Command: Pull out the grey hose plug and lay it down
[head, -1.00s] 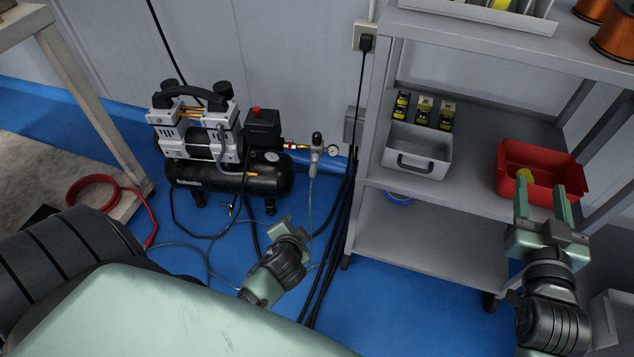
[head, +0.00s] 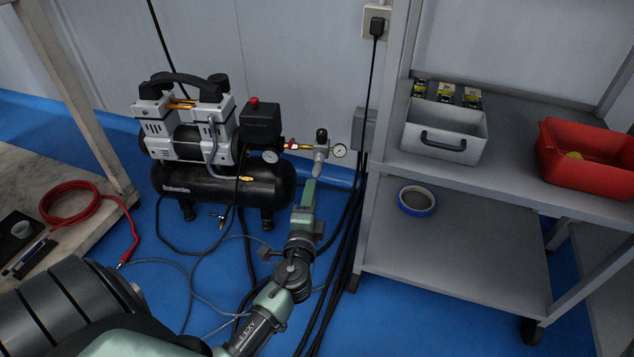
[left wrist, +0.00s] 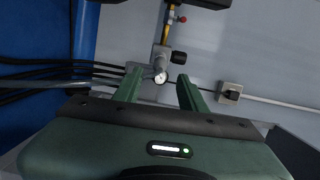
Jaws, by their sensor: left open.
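The air regulator (head: 320,150) with its round gauge sits at the right end of the black compressor (head: 230,185). My left gripper (head: 308,184) is open just below and slightly left of the regulator in the head view, its arm reaching up from below. In the left wrist view the regulator (left wrist: 161,60) and gauge (left wrist: 160,77) show beyond and between the spread fingers (left wrist: 160,90). A grey hose (left wrist: 45,85) runs in from the left there. The plug itself is not clear in either view; my gripper covers the area below the regulator in the head view. My right gripper is out of view.
A grey shelf cart (head: 455,235) stands at the right, with a grey bin (head: 440,140), a red bin (head: 590,165) and a blue tape roll (head: 417,200). Black cables (head: 345,240) run beside it. A red coiled hose (head: 70,210) lies at the left.

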